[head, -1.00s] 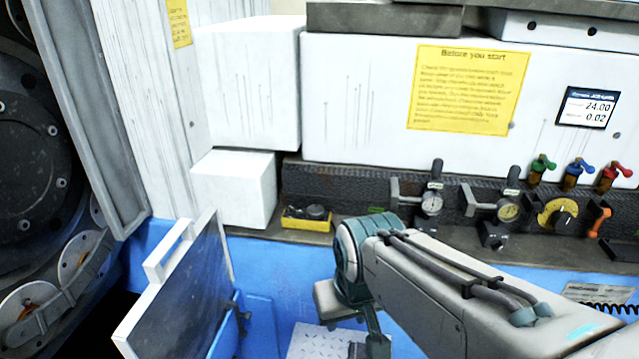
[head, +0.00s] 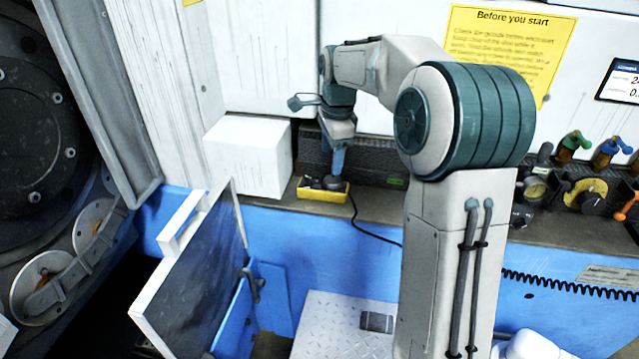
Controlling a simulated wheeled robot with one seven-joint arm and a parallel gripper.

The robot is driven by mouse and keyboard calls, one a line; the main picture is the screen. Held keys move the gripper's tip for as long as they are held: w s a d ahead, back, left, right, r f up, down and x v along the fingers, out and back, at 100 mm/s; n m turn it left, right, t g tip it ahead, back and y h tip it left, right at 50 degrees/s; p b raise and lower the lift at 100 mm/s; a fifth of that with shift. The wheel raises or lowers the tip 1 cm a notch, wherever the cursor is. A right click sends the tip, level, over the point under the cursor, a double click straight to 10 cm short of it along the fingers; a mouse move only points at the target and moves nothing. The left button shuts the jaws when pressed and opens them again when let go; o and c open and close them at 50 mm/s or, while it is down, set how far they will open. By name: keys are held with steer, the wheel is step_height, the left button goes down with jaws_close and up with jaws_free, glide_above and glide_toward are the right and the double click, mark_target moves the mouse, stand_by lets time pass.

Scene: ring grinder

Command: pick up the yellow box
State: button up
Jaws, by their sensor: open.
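The yellow box (head: 311,193) is a small, shallow, open-topped box with dark round contents. It sits on the ledge against the machine wall, in front of the white block's right side. My gripper (head: 333,178) points down from the bent arm, right over the box. Its tips are small in the picture and overlap the dark contents, so I cannot tell whether they touch. The gripper is open and the box rests on the ledge. My arm hides part of the wall behind.
A white block (head: 247,158) stands left of the box. A cable (head: 372,232) hangs from the ledge to its right. An open hinged panel (head: 195,285) juts out at the lower left. Coloured valves (head: 575,146) and a dial (head: 586,197) line the right.

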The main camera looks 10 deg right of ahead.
steer(key=w+d+f+m, duration=0.2)
steer(key=w+m, duration=0.2)
steer(key=w, duration=0.2)
steer(key=m+y, duration=0.1)
glide_above(323, 184)
steer(key=d, duration=0.1)
steer(key=f, duration=0.7)
steer(key=shift+s+d+f+p, duration=0.15)
steer(key=shift+s+f+p, duration=0.15)
steer(key=shift+s+f, duration=0.1)
steer(key=shift+w+a+f+p, duration=0.1)
steer(key=shift+a+f+p, duration=0.1)
steer(key=shift+f, duration=0.85)
steer(key=shift+w+a+f+p, duration=0.1)
steer(key=shift+a+f+p, duration=0.15)
steer(key=shift+f, duration=0.75)
steer(key=shift+w+a+f+p, duration=0.1)
steer(key=shift+a+f+p, duration=0.1)
steer(key=shift+f, duration=0.85)
steer(key=c, duration=1)
steer(key=shift+r, duration=0.1)
steer(key=shift+c, duration=0.7)
steer(key=shift+r, duration=0.1)
